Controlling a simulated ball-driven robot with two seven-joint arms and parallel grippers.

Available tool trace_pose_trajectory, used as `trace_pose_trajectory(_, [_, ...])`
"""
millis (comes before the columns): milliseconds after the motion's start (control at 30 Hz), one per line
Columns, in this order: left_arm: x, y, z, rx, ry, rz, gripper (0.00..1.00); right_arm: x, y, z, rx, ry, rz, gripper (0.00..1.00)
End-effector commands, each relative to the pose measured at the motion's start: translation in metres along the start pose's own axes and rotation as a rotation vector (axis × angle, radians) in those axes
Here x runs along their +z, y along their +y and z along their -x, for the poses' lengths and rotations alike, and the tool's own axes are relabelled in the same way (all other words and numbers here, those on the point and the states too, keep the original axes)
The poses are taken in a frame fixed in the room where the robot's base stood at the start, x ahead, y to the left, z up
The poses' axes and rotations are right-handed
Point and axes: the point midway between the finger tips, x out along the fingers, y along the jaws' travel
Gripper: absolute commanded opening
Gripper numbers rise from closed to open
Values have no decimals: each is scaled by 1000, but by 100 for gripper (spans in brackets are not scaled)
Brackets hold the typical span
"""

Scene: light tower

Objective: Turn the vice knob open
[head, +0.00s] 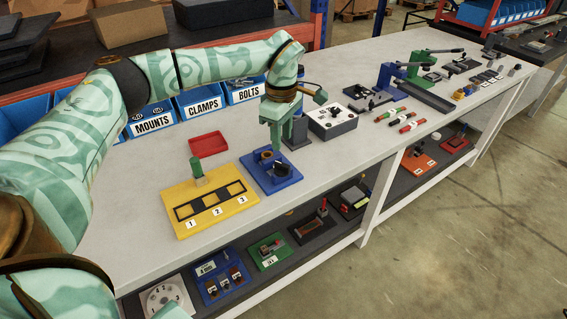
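A blue fixture (284,183) stands on the white bench near the middle of the head view. It carries a dark knob-like part (281,168) and a brown round part (266,155); I take this fixture for the vice, but the details are small. My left gripper (276,146) points down right above the fixture, its pale green fingers close over the brown and dark parts. I cannot tell whether it touches them, nor how far its fingers are apart. The fingers hide part of the fixture's back. My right gripper does not show.
A yellow board (240,205) marked 1, 2, 3 lies to the left of the fixture, with a red tray (208,144) behind it. A grey box (333,122) stands to the right. Blue labelled bins (203,101) line the back. The bench's front strip is clear.

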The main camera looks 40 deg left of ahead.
Motion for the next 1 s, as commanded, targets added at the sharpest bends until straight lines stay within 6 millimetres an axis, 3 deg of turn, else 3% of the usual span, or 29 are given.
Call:
trace_pose_trajectory(33, [0,0,-19,-6,-1,-1,35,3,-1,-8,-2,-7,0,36])
trace_pose_trajectory(100, [1,0,-36,-6,-1,0,35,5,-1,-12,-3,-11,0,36])
trace_pose_trajectory(300, [1,0,-70,-2,-1,0,35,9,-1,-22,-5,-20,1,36])
trace_pose_trajectory(500, [1,0,-83,1,-2,0,35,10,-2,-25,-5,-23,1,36])
trace_pose_trajectory(767, [1,0,-83,2,-2,0,35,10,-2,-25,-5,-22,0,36])
trace_pose_trajectory(900, [1,0,-83,2,-2,0,0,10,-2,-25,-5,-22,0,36])
trace_pose_trajectory(1000, [1,0,-83,2,-2,-1,0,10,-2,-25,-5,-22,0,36])
